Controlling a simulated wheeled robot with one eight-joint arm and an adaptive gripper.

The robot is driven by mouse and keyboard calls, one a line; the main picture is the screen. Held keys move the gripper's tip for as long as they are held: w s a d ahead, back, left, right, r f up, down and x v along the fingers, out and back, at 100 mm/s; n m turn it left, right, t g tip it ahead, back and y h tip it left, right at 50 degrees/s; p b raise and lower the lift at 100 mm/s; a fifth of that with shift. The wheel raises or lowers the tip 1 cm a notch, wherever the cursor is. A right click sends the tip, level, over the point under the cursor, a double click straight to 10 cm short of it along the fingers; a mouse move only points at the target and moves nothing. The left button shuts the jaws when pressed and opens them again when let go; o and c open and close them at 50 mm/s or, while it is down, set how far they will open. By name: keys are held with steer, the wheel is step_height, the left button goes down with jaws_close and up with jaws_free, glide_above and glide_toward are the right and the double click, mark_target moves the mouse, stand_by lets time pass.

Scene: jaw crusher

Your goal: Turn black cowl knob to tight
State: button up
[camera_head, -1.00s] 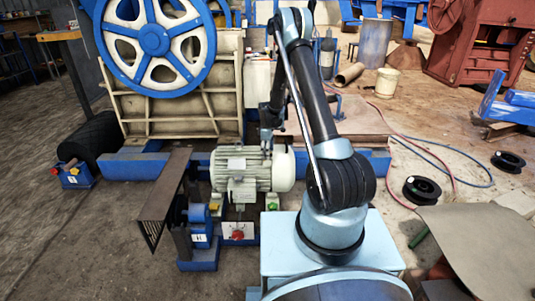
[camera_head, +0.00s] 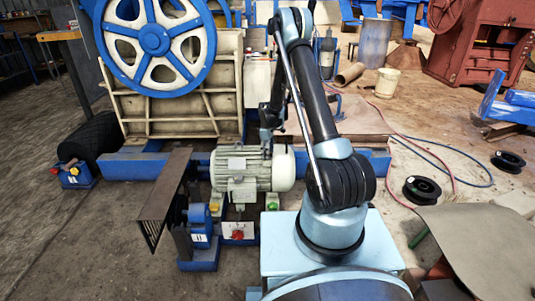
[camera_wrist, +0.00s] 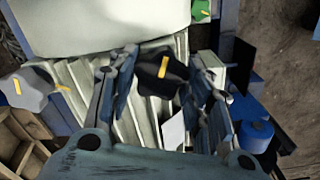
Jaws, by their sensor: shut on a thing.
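The black cowl knob (camera_wrist: 162,72) shows in the wrist view, a lobed knob with a yellow stripe that stands nearly upright, leaning slightly right. My gripper (camera_wrist: 162,88) has its two fingers on either side of the knob and is shut on it. The exact contact points are partly hidden by the fingers. The knob is on the pale ribbed motor (camera_head: 240,172). In the head view my gripper (camera_head: 266,138) is at the top right of the motor, and the knob cannot be made out there.
A grey knob with a yellow stripe (camera_wrist: 28,88) is left of my gripper, and a green knob (camera_wrist: 200,10) is at the upper right. The crusher's blue flywheel (camera_head: 155,40) stands behind the motor. A dark guard plate (camera_head: 165,190) stands left of it.

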steer(key=m, duration=0.9)
steer(key=shift+w+m, duration=0.1)
steer(key=shift+m, duration=0.2)
steer(key=m, duration=0.5)
steer(key=shift+m, duration=2.5)
steer(key=o, duration=1.1)
steer(key=shift+c, duration=0.2)
steer(key=shift+r, duration=0.15)
